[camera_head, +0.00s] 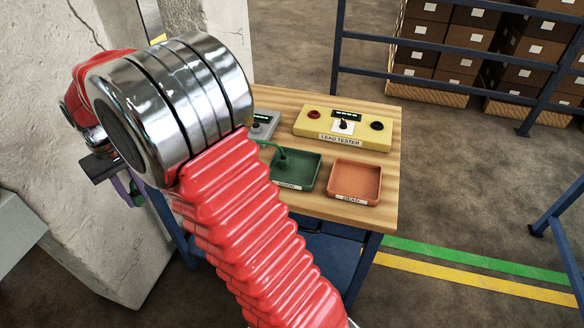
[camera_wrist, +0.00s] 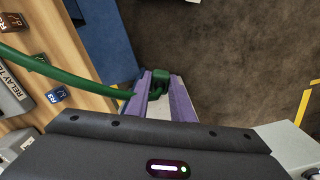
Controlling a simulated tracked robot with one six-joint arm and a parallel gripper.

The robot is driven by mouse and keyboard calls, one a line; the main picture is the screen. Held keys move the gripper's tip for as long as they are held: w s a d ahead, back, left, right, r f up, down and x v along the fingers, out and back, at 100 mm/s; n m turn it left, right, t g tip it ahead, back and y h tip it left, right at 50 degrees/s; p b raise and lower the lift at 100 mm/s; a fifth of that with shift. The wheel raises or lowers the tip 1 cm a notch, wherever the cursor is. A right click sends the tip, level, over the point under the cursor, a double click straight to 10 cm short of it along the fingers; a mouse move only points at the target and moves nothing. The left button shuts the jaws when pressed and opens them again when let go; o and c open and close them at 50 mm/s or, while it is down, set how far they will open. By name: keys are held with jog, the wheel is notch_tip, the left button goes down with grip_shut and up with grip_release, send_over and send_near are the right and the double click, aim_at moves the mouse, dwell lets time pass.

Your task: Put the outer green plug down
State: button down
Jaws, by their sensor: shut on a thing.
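My gripper (camera_wrist: 160,98) has purple fingers and is shut on a green plug (camera_wrist: 160,77), seen at the fingertips in the wrist view. Dark floor shows beyond it. A green cable (camera_wrist: 70,75) comes in from the left and runs toward the fingers. In the head view my gripper (camera_head: 124,184) is partly hidden behind my arm, at the left of the trolley, with a bit of green showing. A green lead end (camera_head: 281,158) lies in the green tray (camera_head: 312,178) on the trolley top; my arm hides part of that tray.
The wooden trolley top (camera_head: 388,150) holds a yellow lead tester (camera_head: 320,124), a grey device (camera_head: 262,127) and an orange tray marked DEAD (camera_head: 356,181). A concrete pillar (camera_head: 95,235) stands close by my gripper.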

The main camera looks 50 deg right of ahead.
jog(key=s+d+r+m, duration=0.1)
jog(key=s+d+m, duration=0.2)
jog(key=d+m, duration=0.7)
jog(key=s+d+r+m, duration=0.1)
jog(key=s+d+m, duration=0.3)
jog(key=d, duration=0.9)
jog(key=s+d+r+m, duration=0.1)
jog(key=s+d+m, duration=1.3)
jog(key=d+m, duration=0.3)
jog(key=shift+s+d+r, duration=0.2)
jog(key=shift+d+r, duration=0.1)
jog(key=shift+d, duration=0.55)
jog(key=shift+f, duration=2.5)
jog(key=shift+f, duration=0.15)
